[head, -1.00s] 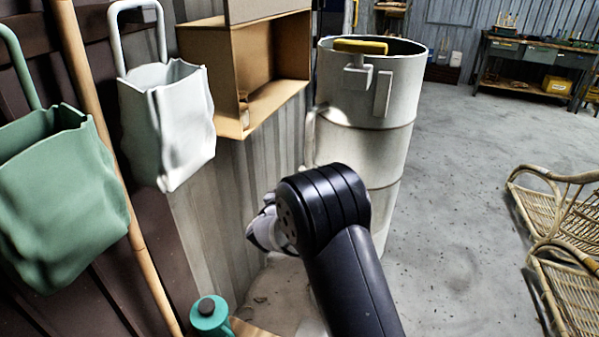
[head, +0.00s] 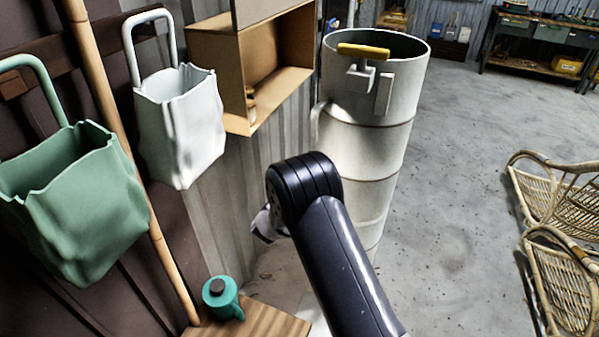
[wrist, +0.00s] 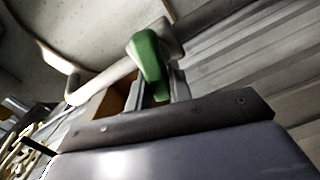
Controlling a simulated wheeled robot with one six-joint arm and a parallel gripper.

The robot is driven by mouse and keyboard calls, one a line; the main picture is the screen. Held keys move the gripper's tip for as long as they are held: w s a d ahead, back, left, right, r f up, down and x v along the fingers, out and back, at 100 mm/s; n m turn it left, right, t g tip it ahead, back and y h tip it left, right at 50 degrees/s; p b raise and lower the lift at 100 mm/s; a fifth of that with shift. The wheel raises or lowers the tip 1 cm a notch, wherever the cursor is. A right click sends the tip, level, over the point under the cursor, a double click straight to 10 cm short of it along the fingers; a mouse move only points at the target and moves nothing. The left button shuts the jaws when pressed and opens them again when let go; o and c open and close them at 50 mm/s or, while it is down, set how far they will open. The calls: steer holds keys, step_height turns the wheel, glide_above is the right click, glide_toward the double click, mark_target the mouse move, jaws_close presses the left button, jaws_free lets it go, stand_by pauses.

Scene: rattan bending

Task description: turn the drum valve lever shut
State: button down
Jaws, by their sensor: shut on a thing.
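The tall pale metal drum (head: 362,150) stands at the centre in the head view, with a yellow bar (head: 363,51) at its rim. In the wrist view, a green lever (wrist: 147,58) sits on a pale pipe-like fitting (wrist: 105,82). My gripper (wrist: 160,92) has its fingers on either side of the green lever's lower end and is shut on it. In the head view my dark arm hides the lever and most of the gripper; only a pale part shows left of the wrist joint.
A green bag (head: 80,205) and a white bag (head: 180,130) hang at the left by a bamboo pole (head: 115,115). A cardboard box shelf (head: 215,60) is on the wall. A teal can (head: 221,298) stands low. Rattan chairs (head: 565,215) are at right; open floor lies between.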

steer(key=shift+f+n+p, duration=0.25)
steer(key=shift+n+p, duration=0.25)
steer(key=shift+n, duration=1)
steer(key=c, duration=1.3)
jaws_free()
steer(key=b+v, duration=0.1)
steer(key=v, duration=0.9)
steer(key=shift+s+a+f, duration=0.1)
steer(key=shift+s+a, duration=0.1)
steer(key=shift+s, duration=0.15)
steer(key=shift+w, duration=0.15)
